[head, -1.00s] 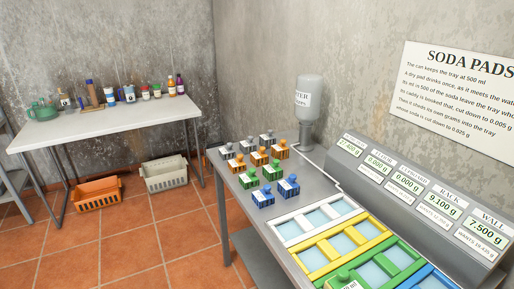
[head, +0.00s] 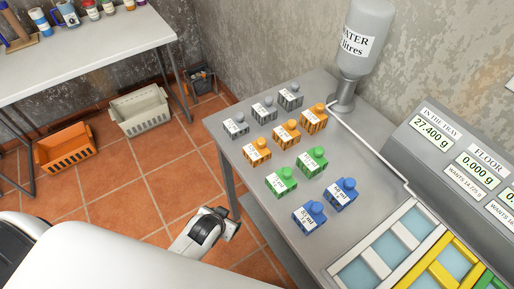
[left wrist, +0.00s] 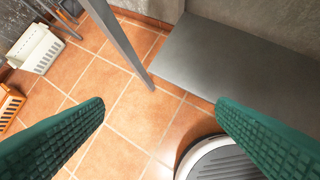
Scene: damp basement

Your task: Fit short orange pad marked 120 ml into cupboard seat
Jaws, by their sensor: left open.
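Three orange pads, (head: 257,151), (head: 286,131) and (head: 314,117), stand in a slanting row on the grey bench. Their white labels are too small to read, so I cannot tell which is marked 120 ml. A white frame (head: 346,283) and a yellow frame (head: 424,284) with pale blue windows lie at the bench's lower right. No cupboard label is readable now. My left gripper (left wrist: 160,108) is open and empty, its green fingers over the tiled floor. In the head view my left arm is below the bench's left edge, apart from the pads. My right gripper is out of view.
Grey pads (head: 263,109), green pads (head: 312,162) and blue pads (head: 342,194) stand around the orange row. A water bottle (head: 366,45) stands behind. The grey bench (head: 240,175) has a leg and lower shelf near my gripper. Orange (head: 64,149) and white (head: 140,110) baskets stand on the floor.

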